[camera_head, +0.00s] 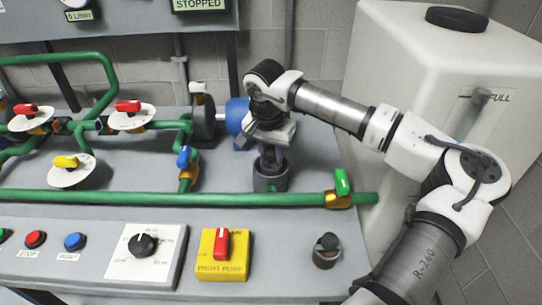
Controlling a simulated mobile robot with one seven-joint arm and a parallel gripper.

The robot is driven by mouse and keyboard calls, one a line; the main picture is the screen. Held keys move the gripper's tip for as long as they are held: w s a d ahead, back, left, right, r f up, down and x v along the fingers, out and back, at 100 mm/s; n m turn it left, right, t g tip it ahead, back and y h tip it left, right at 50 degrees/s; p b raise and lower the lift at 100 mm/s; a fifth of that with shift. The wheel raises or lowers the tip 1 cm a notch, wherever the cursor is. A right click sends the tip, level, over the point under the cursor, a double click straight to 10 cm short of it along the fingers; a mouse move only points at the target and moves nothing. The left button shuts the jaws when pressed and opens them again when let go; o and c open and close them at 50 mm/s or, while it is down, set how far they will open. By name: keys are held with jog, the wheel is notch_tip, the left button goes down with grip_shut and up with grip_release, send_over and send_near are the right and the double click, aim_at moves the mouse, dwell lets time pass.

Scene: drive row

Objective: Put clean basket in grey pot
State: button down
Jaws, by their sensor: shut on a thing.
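The grey pot (270,184) is a short dark grey cylinder standing on the grey bench behind the long green pipe. My gripper (270,154) points down right over the pot, with its fingertips at the pot's mouth. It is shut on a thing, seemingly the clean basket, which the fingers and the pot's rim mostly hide. I cannot tell how deep the basket sits in the pot or whether it touches the bottom.
A long green pipe with a green-handled valve (341,183) runs in front of the pot. A blue pump part (238,118) stands close behind left. A small dark knobbed cylinder (325,251) stands at the front right. A large white tank (420,75) is at the right.

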aim_at(268, 166)
jog(key=shift+f, duration=0.95)
jog(key=c, duration=1.4)
grip_release()
jog(key=r, duration=0.4)
jog(key=s+r, duration=0.1)
jog(key=r, duration=0.7)
jog(key=shift+s+a+r, duration=0.1)
jog(key=shift+s+a, duration=0.25)
